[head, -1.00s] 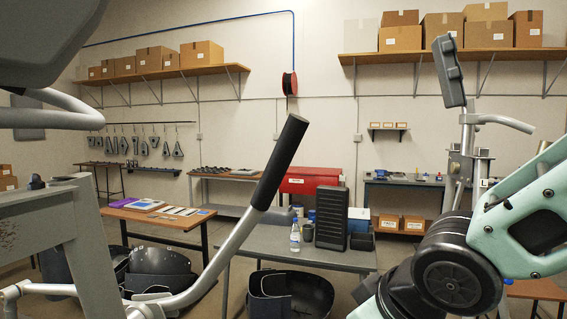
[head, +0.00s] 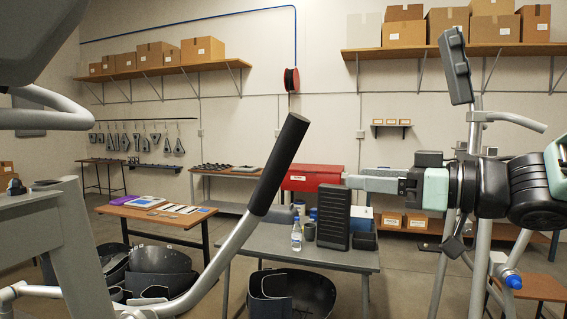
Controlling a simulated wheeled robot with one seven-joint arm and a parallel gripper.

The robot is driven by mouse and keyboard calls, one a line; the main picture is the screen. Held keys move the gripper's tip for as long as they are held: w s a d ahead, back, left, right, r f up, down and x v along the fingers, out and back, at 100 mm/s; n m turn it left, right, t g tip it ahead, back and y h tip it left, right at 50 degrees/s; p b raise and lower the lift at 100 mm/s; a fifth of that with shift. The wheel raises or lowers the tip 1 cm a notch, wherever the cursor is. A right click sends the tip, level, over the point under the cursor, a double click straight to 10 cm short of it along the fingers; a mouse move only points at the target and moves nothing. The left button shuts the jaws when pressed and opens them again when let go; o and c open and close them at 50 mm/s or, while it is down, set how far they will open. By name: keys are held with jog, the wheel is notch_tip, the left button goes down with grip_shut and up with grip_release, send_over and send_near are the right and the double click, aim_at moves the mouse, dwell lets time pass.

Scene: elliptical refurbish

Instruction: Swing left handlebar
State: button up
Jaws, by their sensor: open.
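A handlebar with a long black grip (head: 280,165) rises at a tilt in the middle of the head view. Its bare silver tube (head: 232,243) runs down and left to the grey frame of the machine. It looks like the left handlebar. My gripper (head: 348,180) reaches in from the right, with its pale grey fingers pointing left at the grip. It is open and empty. In the picture a gap lies between the fingertips and the grip; the depth between them is hard to judge.
The machine's grey frame (head: 45,238) fills the left foreground. A silver post (head: 476,150) with a curved side bar stands behind my arm. A grey table (head: 262,238) holding a bottle (head: 296,236) and a black stack (head: 333,217) is behind the handlebar.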

aim_at(278, 165)
jog(key=shift+n+g+y, duration=0.4)
jog(key=shift+g+y, duration=0.2)
jog(key=p+x, duration=0.1)
jog(key=x, duration=0.4)
jog(key=p+x, duration=0.2)
jog(key=x, duration=0.4)
jog(key=r+p+x, duration=0.1)
jog(key=p+x, duration=0.1)
jog(key=x, duration=0.3)
jog(key=shift+s+a, duration=0.1)
jog(key=shift+a, duration=0.25)
jog(key=shift+c, duration=0.3)
grip_shut()
